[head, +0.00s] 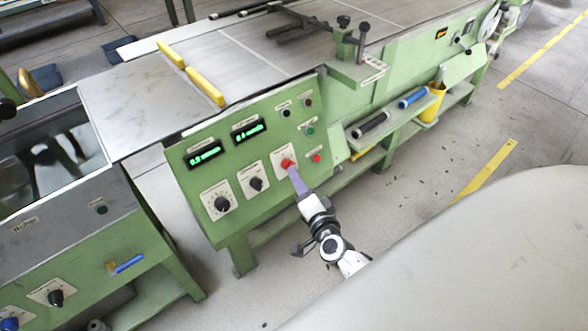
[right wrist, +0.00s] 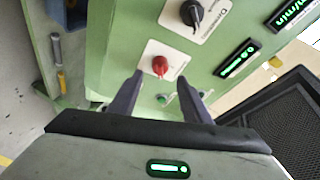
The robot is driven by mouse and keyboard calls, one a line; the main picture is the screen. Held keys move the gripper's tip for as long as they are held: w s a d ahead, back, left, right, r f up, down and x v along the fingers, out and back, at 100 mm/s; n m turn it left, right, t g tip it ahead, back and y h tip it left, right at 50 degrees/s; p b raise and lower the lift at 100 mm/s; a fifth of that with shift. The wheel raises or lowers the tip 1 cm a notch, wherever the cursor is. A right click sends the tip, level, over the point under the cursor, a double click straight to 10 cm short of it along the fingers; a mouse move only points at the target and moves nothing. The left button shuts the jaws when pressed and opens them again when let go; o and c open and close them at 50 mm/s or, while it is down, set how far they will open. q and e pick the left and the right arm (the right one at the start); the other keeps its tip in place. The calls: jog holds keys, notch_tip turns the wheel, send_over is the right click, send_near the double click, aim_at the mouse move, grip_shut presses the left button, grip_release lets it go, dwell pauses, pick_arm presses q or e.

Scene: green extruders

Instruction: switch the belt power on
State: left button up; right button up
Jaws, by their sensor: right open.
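A red rotary knob (head: 287,163) sits on a white plate on the sloped green control panel (head: 240,219). It also shows in the right wrist view (right wrist: 160,66), upper middle, with its plate. My right gripper (head: 295,180) is in front of the panel by this knob. In the right wrist view its two dark fingers (right wrist: 159,80) are spread apart with nothing between them. The knob shows just beyond the fingertips, roughly centred; I cannot tell whether they touch the panel. The knob's markings are too small to read. My left gripper is not in view.
A black knob (head: 256,184) on its own plate is beside the red one, and another black knob (head: 222,204) is farther left. A small red button (head: 316,158) is close on the right. Two lit green displays (head: 204,156) are above. A shelf holding rollers (head: 370,125) stands right.

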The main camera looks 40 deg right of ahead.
jog(key=shift+v, duration=2.1)
jog(key=shift+a, duration=0.15)
